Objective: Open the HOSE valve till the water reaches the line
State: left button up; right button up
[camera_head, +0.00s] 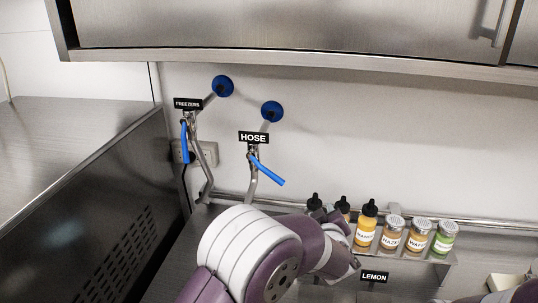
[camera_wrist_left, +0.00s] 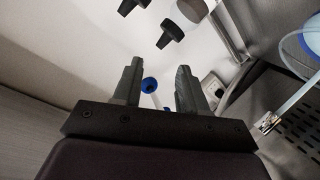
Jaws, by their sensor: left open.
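The HOSE valve has a blue lever (camera_head: 266,171) slanting down to the right, below the black HOSE label (camera_head: 253,138) on the back wall. The FREEZERS valve's blue lever (camera_head: 185,142) hangs nearly straight down to its left. In the left wrist view my left gripper (camera_wrist_left: 159,68) is open and empty, with a blue wall fitting (camera_wrist_left: 149,84) showing between its fingers, farther off. In the head view its fingers are hidden; my purple arm crosses the lower middle. My right gripper does not show. No water level or line can be made out.
Several topping bottles stand on a rail shelf, including a yellow bottle (camera_head: 366,226) and a green jar (camera_head: 444,237). A LEMON label (camera_head: 374,276) is below. A steel cabinet (camera_head: 290,25) overhangs the wall. Bare wall lies right of the HOSE lever.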

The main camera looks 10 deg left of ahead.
pick_arm(q)
notch_tip(320, 180, up, 5)
jog(key=n+t+y, duration=0.1)
jog(key=n+y, duration=0.3)
jog(key=y, duration=0.1)
jog(key=n+g+y, duration=0.2)
jog(key=n+y, duration=0.4)
send_near(272, 176)
jog(key=p+x, duration=0.6)
jog(key=x, duration=0.4)
jog(key=shift+w+a+r, duration=0.15)
jog(key=shift+r, duration=0.05)
jog(key=shift+w+a+f, duration=0.25)
jog(key=shift+w, duration=0.1)
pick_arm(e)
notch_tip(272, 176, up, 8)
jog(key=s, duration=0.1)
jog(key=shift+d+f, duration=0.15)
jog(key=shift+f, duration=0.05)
pick_arm(q)
jog(key=shift+s+d, duration=0.1)
jog(key=shift+r, duration=0.1)
grip_shut()
